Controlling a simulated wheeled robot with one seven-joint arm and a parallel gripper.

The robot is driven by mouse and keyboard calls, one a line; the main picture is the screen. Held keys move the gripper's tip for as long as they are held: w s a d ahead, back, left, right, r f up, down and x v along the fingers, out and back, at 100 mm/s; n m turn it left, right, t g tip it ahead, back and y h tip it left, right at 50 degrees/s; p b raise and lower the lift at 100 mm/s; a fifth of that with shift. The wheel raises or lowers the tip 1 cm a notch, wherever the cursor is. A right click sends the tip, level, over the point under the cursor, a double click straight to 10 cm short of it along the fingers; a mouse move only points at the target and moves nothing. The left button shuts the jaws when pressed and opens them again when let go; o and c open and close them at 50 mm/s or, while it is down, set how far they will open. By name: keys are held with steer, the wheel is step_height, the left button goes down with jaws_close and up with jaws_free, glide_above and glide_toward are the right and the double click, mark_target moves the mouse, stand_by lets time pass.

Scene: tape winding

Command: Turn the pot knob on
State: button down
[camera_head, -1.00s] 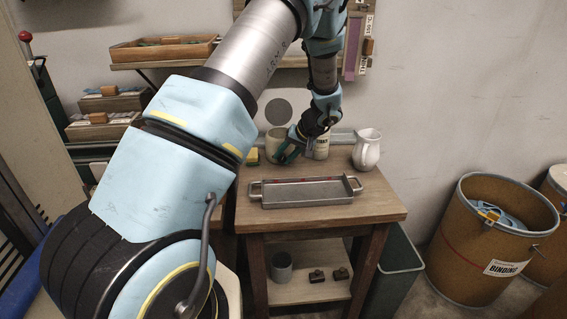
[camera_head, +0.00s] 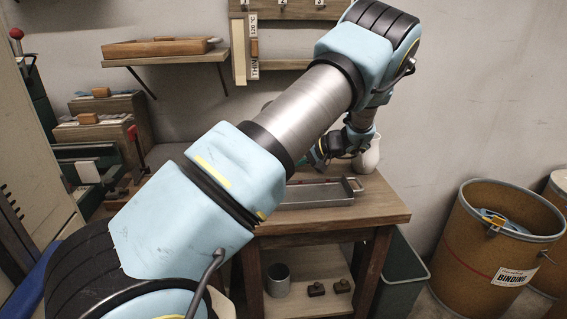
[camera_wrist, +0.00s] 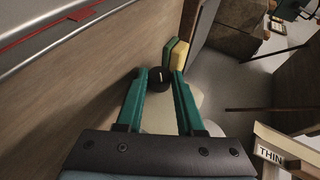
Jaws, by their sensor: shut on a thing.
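The black pot knob (camera_wrist: 158,82) shows in the wrist view between the green fingertips of my gripper (camera_wrist: 161,76). It carries a short white mark that points nearly straight up in that view. My gripper is shut on the knob. The cream pot (camera_wrist: 158,120) lies behind the knob, between the fingers. In the head view my gripper (camera_head: 316,156) is over the back of the wooden table (camera_head: 375,212), and my arm hides the pot and the knob.
A metal tray (camera_head: 315,194) with handles sits at the table's front. A white jug (camera_head: 369,156) stands close behind my wrist. In the wrist view, a green and yellow block (camera_wrist: 177,54) is near the fingertips. Fibre drums (camera_head: 500,240) stand at right.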

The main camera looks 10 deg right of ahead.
stand_by(0.3)
steer(key=c, duration=0.5)
jaws_free()
steer(key=shift+f, duration=0.1)
